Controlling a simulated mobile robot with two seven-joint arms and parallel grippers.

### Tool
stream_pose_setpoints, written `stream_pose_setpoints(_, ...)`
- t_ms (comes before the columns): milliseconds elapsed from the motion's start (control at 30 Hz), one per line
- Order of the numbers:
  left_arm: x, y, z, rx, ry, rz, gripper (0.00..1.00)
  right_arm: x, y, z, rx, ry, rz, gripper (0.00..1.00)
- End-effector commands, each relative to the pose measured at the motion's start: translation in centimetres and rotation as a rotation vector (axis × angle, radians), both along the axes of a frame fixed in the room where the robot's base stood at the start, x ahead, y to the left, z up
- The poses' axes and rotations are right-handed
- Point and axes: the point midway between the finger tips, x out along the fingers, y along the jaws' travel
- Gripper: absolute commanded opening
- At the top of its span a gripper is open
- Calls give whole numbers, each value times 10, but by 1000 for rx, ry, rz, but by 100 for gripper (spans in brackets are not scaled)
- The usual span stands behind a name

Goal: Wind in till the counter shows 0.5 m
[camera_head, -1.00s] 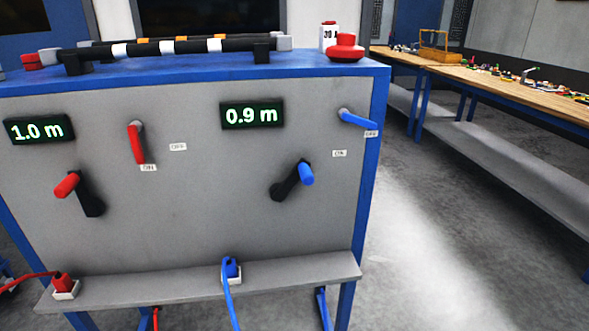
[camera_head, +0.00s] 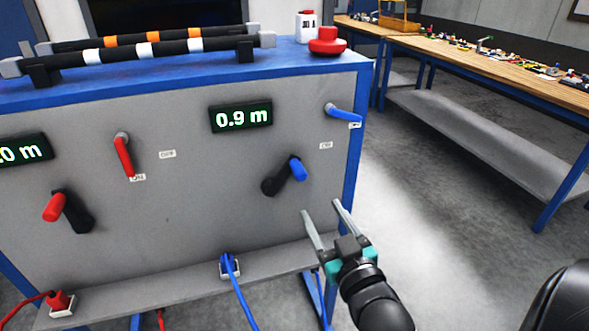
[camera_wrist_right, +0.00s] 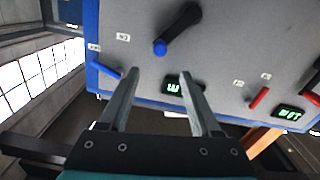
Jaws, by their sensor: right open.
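The grey panel (camera_head: 190,205) carries a counter (camera_head: 241,117) that reads 0.9 m above a black crank (camera_head: 275,184) with a blue knob (camera_head: 298,169). The crank points up and right. A blue lever (camera_head: 345,112) lies nearly level at upper right; the small labels by it are hard to read. My right gripper (camera_head: 321,208) is open and empty, below and right of the blue knob and apart from it. In the right wrist view the blue knob (camera_wrist_right: 160,47) lies beyond the open fingers, and a finger partly covers the counter. My left gripper is out of view.
A red-handled crank (camera_head: 54,207), a red lever (camera_head: 123,156) and a partly cut-off counter (camera_head: 22,150) are further left. A shelf (camera_head: 185,278) with red and blue plugs juts out below. A red button (camera_head: 327,42) sits on top.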

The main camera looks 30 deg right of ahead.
Motion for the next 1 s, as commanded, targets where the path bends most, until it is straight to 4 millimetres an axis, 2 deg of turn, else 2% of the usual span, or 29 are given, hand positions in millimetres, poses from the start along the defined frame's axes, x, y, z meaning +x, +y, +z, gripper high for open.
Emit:
stream_pose_setpoints(167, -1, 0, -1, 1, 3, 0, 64, 17, -4, 0, 0, -2, 0, 65)
stream_pose_setpoints(800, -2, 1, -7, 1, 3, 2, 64, 112, -27, -1, -1, 0, 1, 65)
stream_pose_setpoints(1000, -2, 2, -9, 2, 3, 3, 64, 135, -33, -1, -1, 2, 2, 65)
